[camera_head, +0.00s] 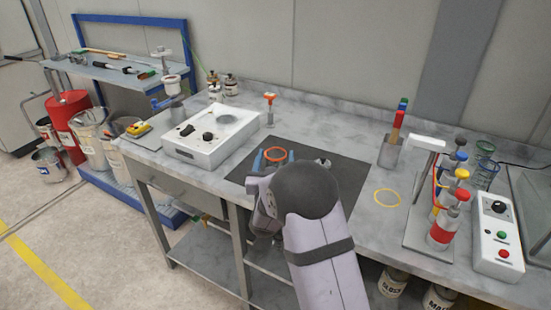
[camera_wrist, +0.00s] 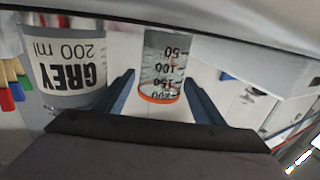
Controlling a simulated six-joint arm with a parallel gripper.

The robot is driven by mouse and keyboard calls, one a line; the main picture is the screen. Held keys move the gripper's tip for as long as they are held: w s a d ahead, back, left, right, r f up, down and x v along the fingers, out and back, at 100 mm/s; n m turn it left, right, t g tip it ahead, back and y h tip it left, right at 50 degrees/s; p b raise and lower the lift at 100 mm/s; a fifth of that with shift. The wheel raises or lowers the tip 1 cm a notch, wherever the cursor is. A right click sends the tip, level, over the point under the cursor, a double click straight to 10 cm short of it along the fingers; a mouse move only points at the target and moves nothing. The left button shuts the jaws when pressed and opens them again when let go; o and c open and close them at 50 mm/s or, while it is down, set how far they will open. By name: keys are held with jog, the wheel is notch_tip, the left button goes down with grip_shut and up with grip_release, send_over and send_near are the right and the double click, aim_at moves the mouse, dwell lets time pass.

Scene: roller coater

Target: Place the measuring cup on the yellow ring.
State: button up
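The measuring cup (camera_wrist: 164,70) is clear with dark graduation marks and an orange rim; it appears upside down in the wrist view. In the head view its orange rim (camera_head: 275,156) shows over the dark mat, its body mostly hidden by my arm. My gripper (camera_head: 274,158) is at the cup, one blue finger on each side. In the wrist view, the gripper (camera_wrist: 160,78) looks open, with gaps beside the cup; contact at the tips is unclear. The yellow ring (camera_head: 387,198) lies flat and empty on the grey bench, right of the mat.
A grey cup labelled GREY 200 ml (camera_wrist: 68,65) stands close beside the measuring cup. The dark mat (camera_head: 345,180) lies under the work area. A holder with coloured handles (camera_head: 391,152) stands behind the ring, and a stand with coloured-topped bottles (camera_head: 440,235) is to its right.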

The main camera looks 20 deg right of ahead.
jog(key=shift+r, duration=0.15)
jog(key=b+v, duration=0.2)
jog(key=v, duration=0.9)
jog(key=shift+a, duration=0.1)
jog(key=shift+o, duration=0.5)
jog(key=shift+s+a, duration=0.1)
jog(key=shift+s, duration=0.4)
jog(key=w+f, duration=0.1)
jog(key=w+d+b, duration=0.1)
jog(key=w+f+b, duration=0.1)
jog(key=shift+w+d+f, duration=0.3)
jog(key=shift+w, duration=0.1)
jog(key=shift+w+d, duration=0.1)
jog(key=shift+w, duration=0.2)
jog(key=shift+w+r, duration=0.15)
jog(key=shift+p+x, duration=0.85)
jog(key=shift+x, duration=2.6)
